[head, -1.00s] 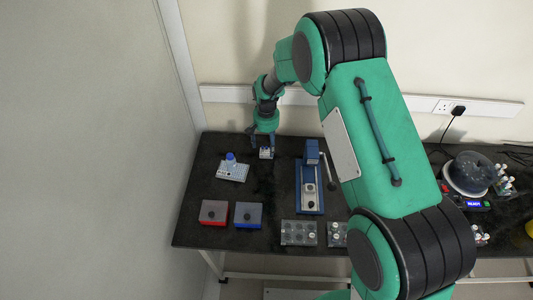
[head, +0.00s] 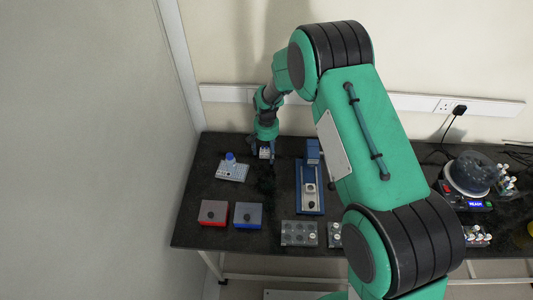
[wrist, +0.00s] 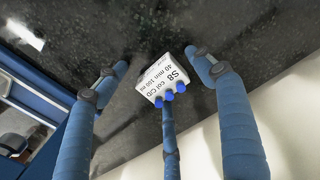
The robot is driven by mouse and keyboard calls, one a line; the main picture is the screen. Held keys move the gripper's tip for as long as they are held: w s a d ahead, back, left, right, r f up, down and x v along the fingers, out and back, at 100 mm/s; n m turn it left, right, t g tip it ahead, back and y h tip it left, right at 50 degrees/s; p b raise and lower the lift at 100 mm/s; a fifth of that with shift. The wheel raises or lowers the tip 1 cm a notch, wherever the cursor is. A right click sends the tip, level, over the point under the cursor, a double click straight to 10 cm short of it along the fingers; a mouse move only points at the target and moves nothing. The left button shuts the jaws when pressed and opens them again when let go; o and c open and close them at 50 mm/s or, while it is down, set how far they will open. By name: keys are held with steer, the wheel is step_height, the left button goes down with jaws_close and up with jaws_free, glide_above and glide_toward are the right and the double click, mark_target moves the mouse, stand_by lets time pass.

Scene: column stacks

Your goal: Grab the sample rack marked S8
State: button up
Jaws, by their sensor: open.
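The sample rack marked S8 (wrist: 163,80) is a small white block with black print and several blue caps along one edge. In the wrist view it lies between the spread fingers of my gripper (wrist: 160,72), apart from the two side fingers. The third finger reaches up close to the capped edge; whether it touches I cannot tell. In the head view the rack (head: 265,154) is on the dark bench near the back wall, with my gripper (head: 263,146) over it. My gripper is open.
A blue press-like device (head: 311,187) stands to the right of the rack. A pale tray with a blue-capped bottle (head: 232,170) is to the left. Red (head: 213,212) and blue (head: 248,214) boxes sit in front. The wall is close behind.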

mark_target(266, 151)
steer(key=c, duration=1.5)
steer(key=shift+o, duration=0.2)
steer(key=shift+r, duration=0.45)
step_height(266, 151, up, 3)
steer(key=shift+r+p, duration=0.1)
steer(key=shift+p, duration=0.35)
steer(key=s+d, duration=0.1)
steer(key=s, duration=0.4)
steer(key=s+d+p, duration=0.1)
steer(key=s+d, duration=0.1)
steer(key=s, duration=0.3)
steer(key=s+d+r, duration=0.1)
steer(key=s+d, duration=0.1)
steer(key=s, duration=0.3)
steer(key=shift+s+d+p, duration=0.1)
steer(key=shift+p, duration=0.2)
